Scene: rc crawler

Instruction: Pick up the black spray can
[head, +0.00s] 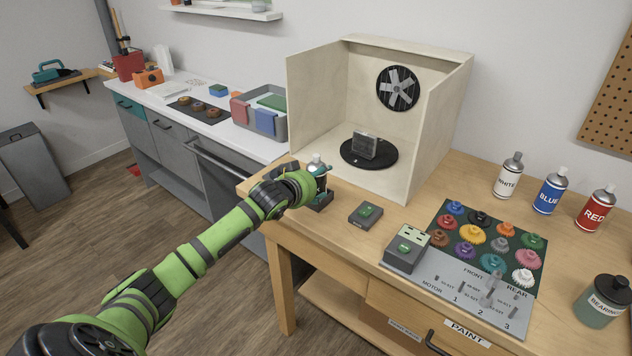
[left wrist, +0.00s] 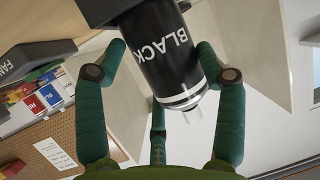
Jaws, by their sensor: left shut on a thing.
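The black spray can (left wrist: 165,50), with white "BLACK" lettering, is between the green fingers of my left gripper (left wrist: 160,70) in the left wrist view. The can's silver shoulder and pale nozzle (left wrist: 193,114) point toward the wrist camera's lower side. In the head view, the can's top (head: 315,161) shows above my left gripper (head: 318,178), at the workbench's left front corner. The gripper is shut on the can. A dark square block (head: 320,203) lies at the can's base; I cannot tell whether they touch. My right gripper is not in view.
Right of the can is a small green-button box (head: 366,213). Behind stands an open wooden booth (head: 320,99) with a turntable (head: 382,158) and fan. White (head: 508,180), blue (head: 549,194) and red (head: 595,213) cans stand at the right, beyond a gear panel (head: 455,287).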

